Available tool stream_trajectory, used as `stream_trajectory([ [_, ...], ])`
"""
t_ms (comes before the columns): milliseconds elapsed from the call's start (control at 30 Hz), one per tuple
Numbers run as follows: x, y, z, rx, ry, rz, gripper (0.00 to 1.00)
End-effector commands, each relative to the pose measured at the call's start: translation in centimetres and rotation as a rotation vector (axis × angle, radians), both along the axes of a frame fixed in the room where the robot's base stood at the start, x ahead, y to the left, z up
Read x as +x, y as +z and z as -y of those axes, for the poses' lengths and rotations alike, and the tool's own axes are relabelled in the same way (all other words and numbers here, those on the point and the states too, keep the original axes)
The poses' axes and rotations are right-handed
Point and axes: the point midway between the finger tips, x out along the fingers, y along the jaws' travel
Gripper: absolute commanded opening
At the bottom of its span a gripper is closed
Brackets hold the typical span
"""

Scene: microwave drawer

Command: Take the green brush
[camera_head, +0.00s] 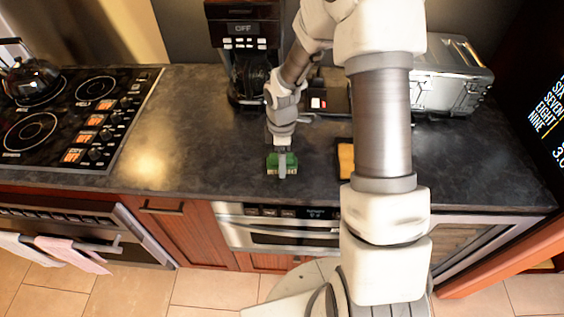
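The green brush (272,162) is a small green block with a pale lower edge, on or just above the dark countertop near its front edge. My gripper (282,165) points down right over it. One grey finger shows in front of the brush's near side. The far finger is hidden, so I cannot tell whether the fingers are closed on the brush or only placed around it. I also cannot tell whether the brush touches the counter.
A yellow-topped dark item (346,160) lies to the right, partly behind my arm. A stove (70,120) with a kettle (30,80) is left. Counter (190,130) left of the brush is clear.

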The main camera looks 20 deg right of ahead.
Motion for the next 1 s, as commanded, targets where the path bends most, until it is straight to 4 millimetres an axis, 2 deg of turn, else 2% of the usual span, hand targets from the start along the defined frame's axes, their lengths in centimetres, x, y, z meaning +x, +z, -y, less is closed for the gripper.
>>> stream_trajectory([
  [167, 0.03, -0.02, 0.01, 0.0, 0.0, 0.001, 0.85],
  [200, 0.03, -0.01, 0.01, 0.0, 0.0, 0.001, 0.81],
  [600, 0.03, 0.02, 0.02, 0.0, 0.0, 0.001, 0.09],
  [667, 0.03, 0.02, 0.02, 0.0, 0.0, 0.001, 0.0],
  [1000, 0.06, 0.28, 0.04, 0.0, -0.001, 0.002, 0.0],
])
